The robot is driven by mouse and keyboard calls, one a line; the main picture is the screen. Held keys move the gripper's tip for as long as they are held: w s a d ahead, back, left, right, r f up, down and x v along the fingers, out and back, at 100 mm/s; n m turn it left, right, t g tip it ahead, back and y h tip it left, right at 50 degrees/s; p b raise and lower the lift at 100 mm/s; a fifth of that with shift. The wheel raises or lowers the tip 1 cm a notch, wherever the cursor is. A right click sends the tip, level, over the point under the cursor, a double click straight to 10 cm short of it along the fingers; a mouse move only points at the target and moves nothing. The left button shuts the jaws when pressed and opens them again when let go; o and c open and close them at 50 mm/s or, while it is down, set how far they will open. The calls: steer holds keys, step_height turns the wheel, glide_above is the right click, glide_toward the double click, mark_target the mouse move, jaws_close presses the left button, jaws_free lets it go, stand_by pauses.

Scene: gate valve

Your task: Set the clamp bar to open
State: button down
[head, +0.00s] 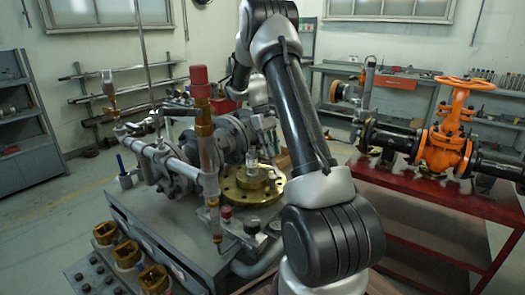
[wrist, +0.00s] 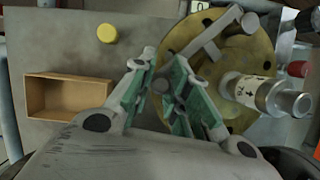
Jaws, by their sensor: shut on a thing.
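The clamp bar (wrist: 209,34) appears to be the grey bar that crosses the round brass flange (wrist: 192,32) in the wrist view. My gripper (wrist: 163,65) has its green-padded fingers at the left edge of the flange, with a grey piece between them. It is shut on that piece, which looks like the near end of the bar, though the fingers partly hide the contact. In the head view my gripper (head: 268,143) is above the brass flange (head: 237,189), and the bar cannot be made out there.
A silver cylinder with a white label (wrist: 262,93) stands close to the right of my fingers. A shallow wooden tray (wrist: 38,98) and a yellow cap (wrist: 107,33) are at left. Grey pipework (head: 185,170) stands left of the flange. An orange valve (head: 443,150) is on a red bench (head: 440,215).

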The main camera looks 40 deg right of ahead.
steer(key=shift+s+d+r+m+y, duration=0.1)
steer(key=shift+s+d+m+y, duration=0.4)
steer(key=shift+s+d+m, duration=0.5)
steer(key=shift+w+d, duration=0.1)
steer(key=shift+w, duration=0.05)
steer(key=c, duration=1.6)
jaws_free()
steer(key=shift+c, duration=0.2)
steer(key=v, duration=1.2)
